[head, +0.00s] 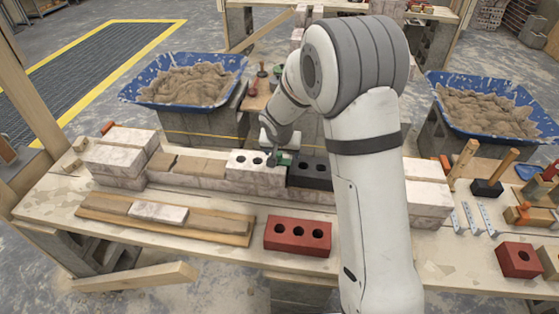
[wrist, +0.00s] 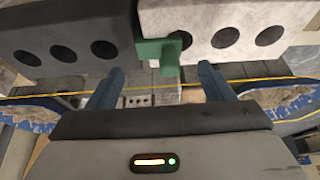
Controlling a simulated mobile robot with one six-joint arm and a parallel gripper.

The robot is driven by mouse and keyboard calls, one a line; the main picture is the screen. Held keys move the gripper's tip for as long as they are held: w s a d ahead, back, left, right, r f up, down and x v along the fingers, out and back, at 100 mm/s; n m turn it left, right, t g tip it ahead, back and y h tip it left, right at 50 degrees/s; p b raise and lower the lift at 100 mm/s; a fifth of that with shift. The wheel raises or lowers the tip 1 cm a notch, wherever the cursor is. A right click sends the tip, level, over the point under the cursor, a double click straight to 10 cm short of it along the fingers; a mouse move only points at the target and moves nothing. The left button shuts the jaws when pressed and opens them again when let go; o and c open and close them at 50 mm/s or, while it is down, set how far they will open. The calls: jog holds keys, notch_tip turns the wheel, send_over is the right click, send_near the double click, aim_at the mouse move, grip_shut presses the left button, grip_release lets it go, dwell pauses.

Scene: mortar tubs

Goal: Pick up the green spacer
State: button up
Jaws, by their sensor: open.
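The green spacer (wrist: 160,54) is a small T-shaped piece in the wrist view. It sits at the joint between a dark three-hole brick (wrist: 70,45) and a white three-hole brick (wrist: 225,30). In the head view the spacer (head: 284,159) shows small between the white brick (head: 255,168) and the dark brick (head: 310,173). My gripper (wrist: 160,82) is open, with one blue-grey finger on each side of the spacer in the picture. I cannot tell how deep the fingers are relative to it. In the head view my arm hides most of the gripper.
Two blue mortar tubs (head: 130,88) (head: 440,82) stand behind the workbench (head: 110,215). A red three-hole brick (head: 297,236) lies in front of the brick row. White block stacks (head: 118,160) (head: 428,200) stand at both ends. Tools and a mallet (head: 487,188) lie at right.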

aim_at(282, 163)
jog(key=x, duration=0.2)
jog(key=shift+w+f, duration=0.1)
jog(key=shift+f, duration=0.2)
jog(key=shift+c, duration=0.5)
